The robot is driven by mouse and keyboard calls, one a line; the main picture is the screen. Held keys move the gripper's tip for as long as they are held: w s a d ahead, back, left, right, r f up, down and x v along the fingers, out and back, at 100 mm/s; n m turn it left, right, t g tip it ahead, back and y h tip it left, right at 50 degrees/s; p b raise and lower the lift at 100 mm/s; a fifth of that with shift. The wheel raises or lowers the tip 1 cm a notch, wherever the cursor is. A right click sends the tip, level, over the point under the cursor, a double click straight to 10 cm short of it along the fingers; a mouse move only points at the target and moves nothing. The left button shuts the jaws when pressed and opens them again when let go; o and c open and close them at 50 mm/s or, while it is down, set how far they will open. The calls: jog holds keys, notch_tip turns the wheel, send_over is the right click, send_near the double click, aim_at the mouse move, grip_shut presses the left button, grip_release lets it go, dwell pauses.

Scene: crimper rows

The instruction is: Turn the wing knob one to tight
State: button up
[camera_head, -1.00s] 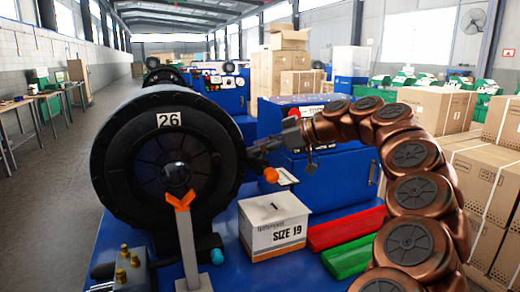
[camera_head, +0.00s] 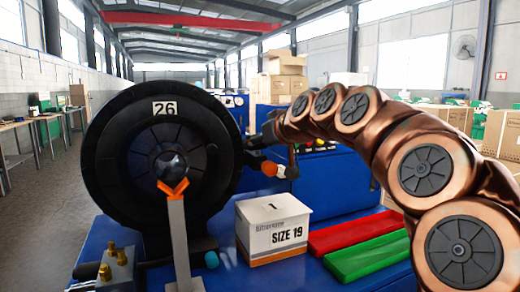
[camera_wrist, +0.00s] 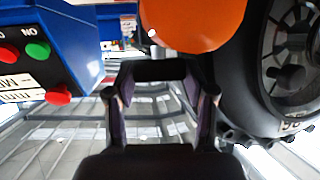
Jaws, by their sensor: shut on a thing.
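The large black round crimper head (camera_head: 112,165), marked 26, fills the left of the head view. My gripper (camera_head: 260,142) is at its right side, small and partly hidden by my arm. In the wrist view my gripper (camera_wrist: 160,92) has its two fingers on either side of a dark bar (camera_wrist: 153,70), which seems to be the wing knob; its tightness cannot be read. A rounded orange end (camera_wrist: 195,22) is just beyond the fingers in the wrist view. It also shows in the head view (camera_head: 269,169), just below my gripper.
A white SIZE 19 box (camera_head: 272,232) stands on the blue bench, beside a red bar (camera_head: 350,231) and a green bar (camera_head: 368,258). An orange-tipped post (camera_head: 176,235) stands before the crimper. A blue panel (camera_wrist: 45,45) with buttons is left in the wrist view.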

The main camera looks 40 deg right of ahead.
jog(key=shift+w+r+m+h, duration=0.1)
jog(key=shift+w+m+h, duration=0.2)
jog(key=shift+m+h, duration=0.5)
jog(key=shift+c, duration=0.3)
jog(key=shift+f+m+h, duration=0.2)
jog(key=shift+m+h, duration=0.1)
jog(key=shift+h, duration=0.1)
jog(key=o, duration=1.2)
jog(key=shift+d, duration=0.1)
jog(key=shift+r, duration=0.1)
jog(key=shift+v, duration=4)
jog(key=shift+c, duration=0.2)
